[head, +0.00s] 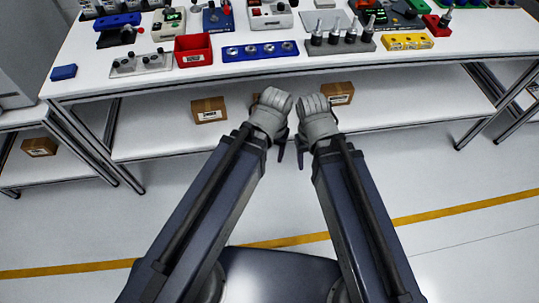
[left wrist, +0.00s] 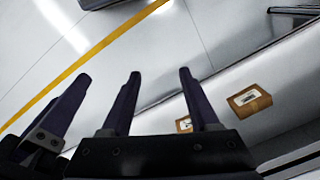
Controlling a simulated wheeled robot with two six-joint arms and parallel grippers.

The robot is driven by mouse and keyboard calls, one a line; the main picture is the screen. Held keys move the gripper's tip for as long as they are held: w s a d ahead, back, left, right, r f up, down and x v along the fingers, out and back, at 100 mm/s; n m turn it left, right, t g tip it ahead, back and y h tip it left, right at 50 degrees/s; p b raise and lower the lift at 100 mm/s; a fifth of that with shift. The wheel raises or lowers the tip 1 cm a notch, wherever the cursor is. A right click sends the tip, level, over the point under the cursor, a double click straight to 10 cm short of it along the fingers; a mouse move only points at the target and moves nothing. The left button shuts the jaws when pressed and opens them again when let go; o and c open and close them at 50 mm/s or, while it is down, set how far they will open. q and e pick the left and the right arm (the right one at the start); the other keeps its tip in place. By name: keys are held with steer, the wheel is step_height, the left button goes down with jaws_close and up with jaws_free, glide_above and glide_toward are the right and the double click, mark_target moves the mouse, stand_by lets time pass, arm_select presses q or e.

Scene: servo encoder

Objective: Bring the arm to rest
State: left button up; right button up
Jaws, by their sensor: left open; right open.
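My left gripper (head: 281,143) hangs in front of the workbench, below its front edge, in the head view. It is mostly hidden behind its grey wrist. In the left wrist view, the two dark fingers of my left gripper (left wrist: 160,74) stand apart with nothing between them. My right gripper (head: 300,150) is close beside it on the right, mostly hidden by its wrist. A dark finger, apparently of my right gripper, shows at the left of the left wrist view. Both arms reach forward side by side, and both grippers are open and empty.
The white workbench (head: 140,88) holds a red bin (head: 194,50), a blue tray (head: 260,51), a grey holder (head: 340,46) and a yellow block (head: 407,42). Cardboard boxes, including one at left (head: 209,110) and one at right (head: 338,93), sit on the lower shelf (head: 420,110). Floor around my arms is clear.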

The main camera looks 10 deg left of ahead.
arm_select(q)
steer(key=shift+s+m+g+y, duration=0.35)
steer(key=shift+s+m, duration=0.3)
steer(key=shift+m, duration=0.25)
step_height(320, 180, up, 6)
steer(key=p, duration=0.6)
steer(key=shift+r, duration=0.25)
